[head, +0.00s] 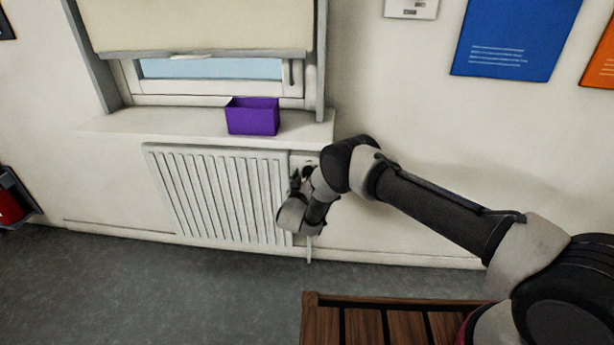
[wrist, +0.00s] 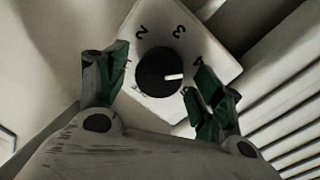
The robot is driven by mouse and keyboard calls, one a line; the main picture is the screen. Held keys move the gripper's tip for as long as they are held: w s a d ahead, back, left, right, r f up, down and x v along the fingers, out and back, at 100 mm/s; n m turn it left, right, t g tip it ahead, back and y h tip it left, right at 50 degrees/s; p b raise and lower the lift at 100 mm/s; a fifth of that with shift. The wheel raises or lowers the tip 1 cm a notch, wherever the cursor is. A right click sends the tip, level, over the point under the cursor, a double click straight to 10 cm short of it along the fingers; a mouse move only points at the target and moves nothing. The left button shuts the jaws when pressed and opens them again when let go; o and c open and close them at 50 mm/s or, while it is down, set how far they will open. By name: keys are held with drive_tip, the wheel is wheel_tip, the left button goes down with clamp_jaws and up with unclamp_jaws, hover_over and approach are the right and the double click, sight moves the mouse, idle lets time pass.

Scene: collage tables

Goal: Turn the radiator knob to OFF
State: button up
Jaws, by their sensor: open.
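The radiator knob (wrist: 159,72) is a round black dial with a white pointer mark, on a pale square plate (wrist: 208,62). The pointer faces right in the wrist view, towards the side where my finger covers part of the plate. The numerals 2 and 3 show above the knob; small marks at its lower left are too blurred to read. My gripper (wrist: 160,62) is open, with one finger on each side of the knob; I cannot tell whether either touches it. In the head view my gripper (head: 302,182) is at the radiator's right end, and my arm hides the knob.
The white radiator (head: 220,195) is below a window sill (head: 180,123) holding a purple box (head: 252,117). A wooden slatted surface (head: 380,325) is in the foreground. Radiator fins (wrist: 290,110) are close to the right finger. Grey floor at the left is clear.

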drive_tip(key=shift+w, duration=0.2)
drive_tip(key=c, duration=1)
